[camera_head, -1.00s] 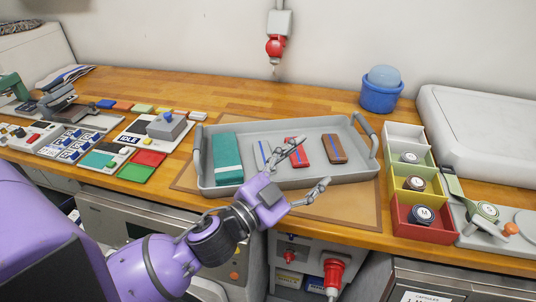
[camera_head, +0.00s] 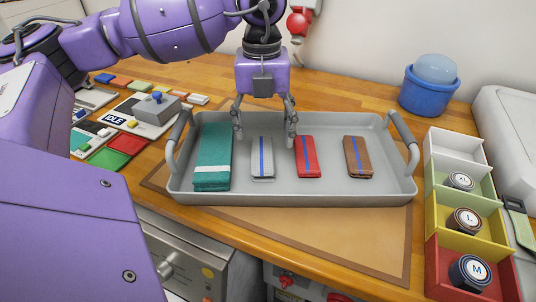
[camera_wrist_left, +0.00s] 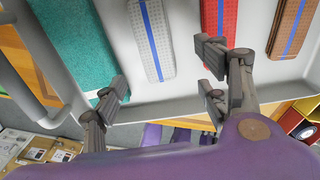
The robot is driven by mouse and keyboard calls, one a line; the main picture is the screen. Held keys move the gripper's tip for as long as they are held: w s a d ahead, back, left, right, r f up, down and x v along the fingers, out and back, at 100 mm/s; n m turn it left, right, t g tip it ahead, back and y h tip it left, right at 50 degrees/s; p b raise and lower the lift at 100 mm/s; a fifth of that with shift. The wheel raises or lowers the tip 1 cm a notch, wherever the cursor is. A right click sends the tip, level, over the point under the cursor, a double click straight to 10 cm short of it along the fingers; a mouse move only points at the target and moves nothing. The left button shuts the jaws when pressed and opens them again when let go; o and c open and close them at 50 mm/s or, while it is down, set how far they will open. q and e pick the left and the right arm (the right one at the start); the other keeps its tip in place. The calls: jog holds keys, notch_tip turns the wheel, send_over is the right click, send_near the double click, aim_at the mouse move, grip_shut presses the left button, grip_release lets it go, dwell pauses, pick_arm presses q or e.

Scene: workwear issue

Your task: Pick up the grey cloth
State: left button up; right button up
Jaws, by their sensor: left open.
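The grey cloth (camera_head: 262,160) is folded, has a blue stripe, and lies in the grey tray (camera_head: 290,197) between a green cloth and a red cloth. My left gripper (camera_head: 264,142) is open above the grey cloth, its fingertips apart on either side of the cloth's far part in the head view. In the left wrist view the grey cloth (camera_wrist_left: 152,40) lies beyond the open fingers of my left gripper (camera_wrist_left: 165,88), with nothing between them. Whether the fingertips touch the tray or cloth is unclear. My right gripper is not in view.
The tray also holds a green cloth (camera_head: 213,155), a red cloth (camera_head: 307,157) and a brown cloth (camera_head: 357,157). A control box (camera_head: 156,108) is at the left.

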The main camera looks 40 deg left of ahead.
aim_at(264, 157)
pick_arm(q)
jog(key=shift+a+f, duration=0.25)
jog(key=shift+f, duration=0.05)
notch_tip(264, 157, down, 7)
jog(key=shift+d+r+p, duration=0.1)
jog(key=shift+d+p, duration=0.05)
jog(key=shift+p, duration=0.15)
jog(key=shift+c, duration=0.5)
